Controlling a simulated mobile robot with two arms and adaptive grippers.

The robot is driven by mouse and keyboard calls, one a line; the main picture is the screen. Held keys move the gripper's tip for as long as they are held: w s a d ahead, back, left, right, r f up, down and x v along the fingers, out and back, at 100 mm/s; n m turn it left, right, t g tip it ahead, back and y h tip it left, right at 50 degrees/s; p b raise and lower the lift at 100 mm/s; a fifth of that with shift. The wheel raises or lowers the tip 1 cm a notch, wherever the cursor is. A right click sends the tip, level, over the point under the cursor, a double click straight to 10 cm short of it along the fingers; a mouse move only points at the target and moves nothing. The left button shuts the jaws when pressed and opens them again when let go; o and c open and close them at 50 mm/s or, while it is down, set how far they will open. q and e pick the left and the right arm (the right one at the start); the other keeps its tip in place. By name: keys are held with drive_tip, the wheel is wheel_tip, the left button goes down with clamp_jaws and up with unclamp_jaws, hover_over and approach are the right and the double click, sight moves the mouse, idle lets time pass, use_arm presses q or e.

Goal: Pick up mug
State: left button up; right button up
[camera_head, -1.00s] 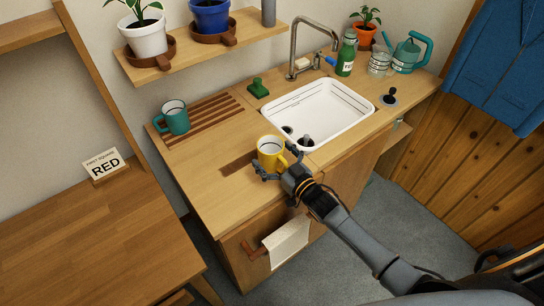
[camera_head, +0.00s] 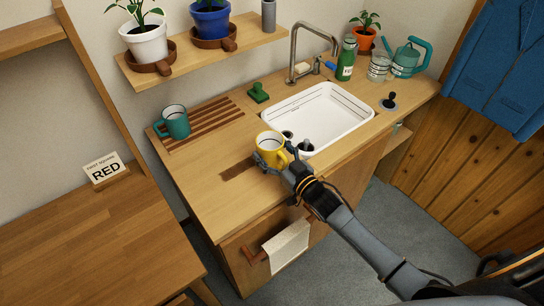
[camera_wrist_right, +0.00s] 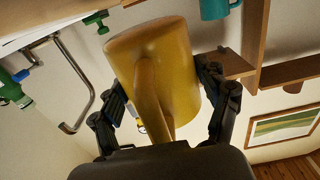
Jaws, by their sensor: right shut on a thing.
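A yellow mug (camera_head: 269,147) is upright at the front of the sink counter in the head view. My right gripper (camera_head: 272,164) is shut on it, with the fingers on either side of its body. In the right wrist view the yellow mug (camera_wrist_right: 158,65) fills the middle between the two fingers of my right gripper (camera_wrist_right: 165,95), its handle towards the palm. In the head view the mug appears slightly above the counter. A teal mug (camera_head: 174,121) stands on the slatted drainboard at the left. My left gripper is not in view.
A white sink (camera_head: 318,112) is right behind the yellow mug. A green bottle (camera_head: 346,62), a glass jar (camera_head: 379,66) and a teal watering can (camera_head: 410,58) stand at the back right. The counter's left front is clear.

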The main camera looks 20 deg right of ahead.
drive_tip(key=s+a+r, duration=0.9)
drive_tip(key=a+r, duration=0.1)
drive_tip(key=s+d+m+t+h, duration=0.1)
drive_tip(key=s+d+m+h, duration=0.3)
drive_tip(key=s+d, duration=0.8)
drive_tip(key=shift+s+r+h+b, duration=0.25)
drive_tip(key=shift+s+h+b, duration=0.2)
drive_tip(key=shift+h, duration=0.65)
